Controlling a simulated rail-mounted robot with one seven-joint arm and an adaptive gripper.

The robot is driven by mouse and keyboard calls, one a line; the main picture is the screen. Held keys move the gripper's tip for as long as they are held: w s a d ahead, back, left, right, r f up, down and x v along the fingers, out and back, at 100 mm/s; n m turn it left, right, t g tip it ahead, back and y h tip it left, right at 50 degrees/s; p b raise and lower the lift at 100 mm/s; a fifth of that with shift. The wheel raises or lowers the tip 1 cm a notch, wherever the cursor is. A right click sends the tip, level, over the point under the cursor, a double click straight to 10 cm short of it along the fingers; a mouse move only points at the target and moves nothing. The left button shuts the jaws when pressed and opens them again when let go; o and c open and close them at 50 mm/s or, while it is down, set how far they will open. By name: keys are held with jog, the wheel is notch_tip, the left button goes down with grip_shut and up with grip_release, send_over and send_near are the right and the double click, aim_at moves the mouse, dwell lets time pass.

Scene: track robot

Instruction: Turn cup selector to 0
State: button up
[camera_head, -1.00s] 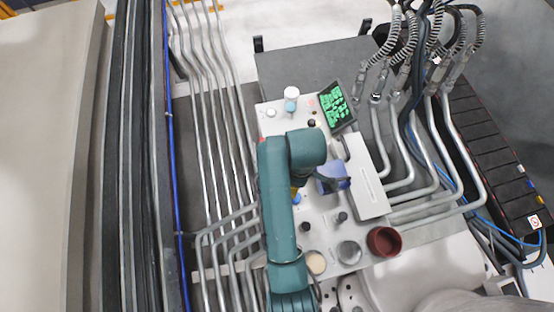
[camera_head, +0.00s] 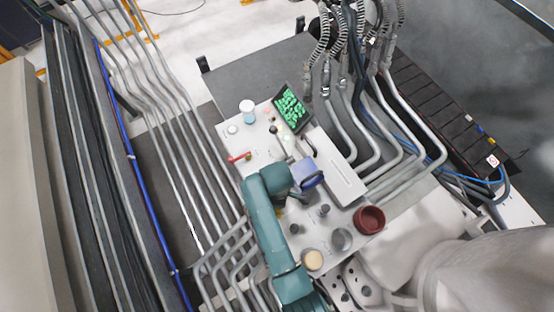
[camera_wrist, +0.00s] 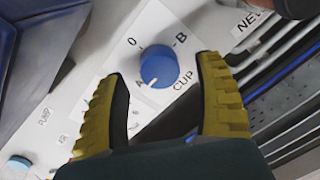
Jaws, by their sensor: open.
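The cup selector is a round blue knob (camera_wrist: 159,67) on a white plate marked 0, A, B and CUP in the wrist view. A white mark on its lower left edge sits beside the A; the 0 is at its upper left. My gripper (camera_wrist: 160,74) is open, with one yellow ribbed finger left of the knob and one right of it. Both fingers appear apart from the knob. In the head view my teal arm reaches over the white panel (camera_head: 268,142) and hides the selector.
A light blue button (camera_wrist: 18,167) shows at lower left in the wrist view. Metal pipes flank the panel.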

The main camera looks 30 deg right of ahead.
notch_tip(320, 180, down, 2)
jog(key=c, duration=1.2)
